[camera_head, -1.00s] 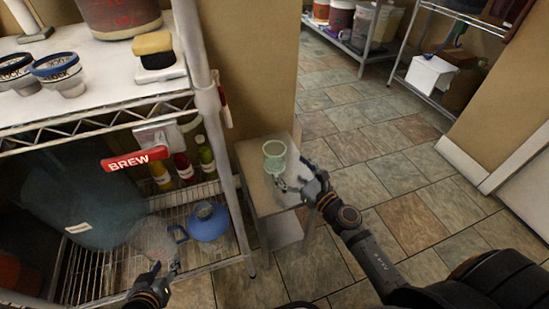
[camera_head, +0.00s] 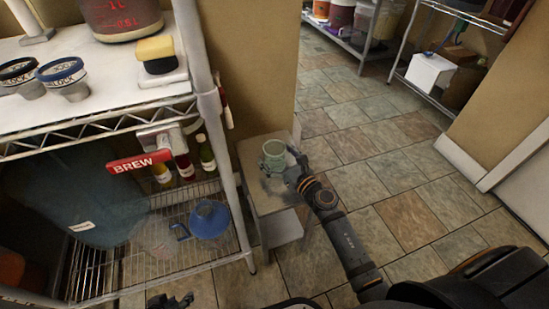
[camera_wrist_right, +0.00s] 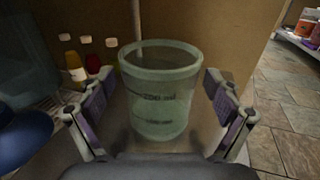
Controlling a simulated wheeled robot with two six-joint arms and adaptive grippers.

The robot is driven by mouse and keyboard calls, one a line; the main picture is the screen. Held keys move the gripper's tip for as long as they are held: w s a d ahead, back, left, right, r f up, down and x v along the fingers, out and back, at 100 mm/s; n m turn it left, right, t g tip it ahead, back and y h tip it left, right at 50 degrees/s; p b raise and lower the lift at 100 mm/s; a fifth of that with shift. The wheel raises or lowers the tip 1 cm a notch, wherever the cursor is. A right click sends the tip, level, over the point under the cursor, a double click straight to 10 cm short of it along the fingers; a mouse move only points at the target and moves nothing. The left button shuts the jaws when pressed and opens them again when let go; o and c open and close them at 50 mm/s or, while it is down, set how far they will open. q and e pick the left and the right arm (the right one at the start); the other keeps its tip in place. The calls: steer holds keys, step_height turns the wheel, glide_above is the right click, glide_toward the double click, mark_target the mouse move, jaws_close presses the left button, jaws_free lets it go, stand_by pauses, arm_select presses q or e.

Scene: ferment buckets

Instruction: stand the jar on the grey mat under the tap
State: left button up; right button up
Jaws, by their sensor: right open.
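A pale green translucent jar (camera_head: 274,155) with dark markings stands upright on a small grey stand. In the right wrist view the jar (camera_wrist_right: 160,95) is between the fingers of my right gripper (camera_wrist_right: 160,88). The fingers are open on either side of it; contact is not clear. My right gripper also shows beside the jar in the head view (camera_head: 291,173). My left gripper (camera_head: 172,301) is at the bottom edge, partly cut off. A red BREW handle (camera_head: 138,162) marks the tap at the wire rack. I cannot make out a grey mat.
The stand (camera_head: 259,197) is close to the rack's post (camera_head: 238,210). The tiled floor to the right is clear.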

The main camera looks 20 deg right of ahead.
steer(key=c, duration=1.4)
steer(key=shift+r, duration=0.15)
steer(key=shift+c, duration=0.5)
